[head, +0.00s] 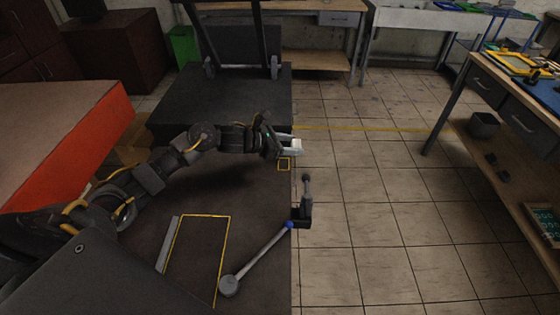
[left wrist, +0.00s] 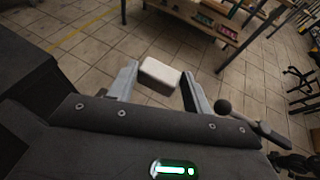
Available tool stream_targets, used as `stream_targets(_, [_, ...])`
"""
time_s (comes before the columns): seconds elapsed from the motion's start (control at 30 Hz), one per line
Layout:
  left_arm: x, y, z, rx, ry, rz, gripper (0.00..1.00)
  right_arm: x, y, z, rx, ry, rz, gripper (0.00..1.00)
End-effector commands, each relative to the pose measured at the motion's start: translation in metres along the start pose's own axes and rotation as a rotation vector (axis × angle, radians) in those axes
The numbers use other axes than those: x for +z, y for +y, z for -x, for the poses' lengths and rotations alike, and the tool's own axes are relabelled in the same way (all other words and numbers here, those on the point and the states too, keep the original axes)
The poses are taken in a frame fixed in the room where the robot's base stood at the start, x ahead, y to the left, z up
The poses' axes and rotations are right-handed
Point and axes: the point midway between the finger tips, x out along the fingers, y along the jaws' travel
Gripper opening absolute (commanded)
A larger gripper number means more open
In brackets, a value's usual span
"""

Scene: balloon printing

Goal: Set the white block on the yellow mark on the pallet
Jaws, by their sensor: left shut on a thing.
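The white block (head: 294,144) is held at the end of my left gripper (head: 284,147), near the right edge of the dark pallet. In the left wrist view the white block (left wrist: 160,73) sits between the two grey fingers of my left gripper (left wrist: 157,84), with floor tiles behind it. My right gripper is not in view.
A lever with a grey knob (head: 229,286) and a blue joint stands at the pallet's right edge, with an upright handle (head: 307,190). A larger yellow outline (head: 205,216) is on the pallet. A workbench (head: 500,105) stands right; the tiled floor between is clear.

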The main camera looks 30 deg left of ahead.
Motion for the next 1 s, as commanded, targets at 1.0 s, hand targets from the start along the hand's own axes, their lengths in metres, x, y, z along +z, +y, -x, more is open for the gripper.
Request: stream_targets(1.0, [-0.09, 0.037, -0.013, -0.003, -0.001, -0.002, 0.24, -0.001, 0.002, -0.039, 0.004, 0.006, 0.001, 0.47])
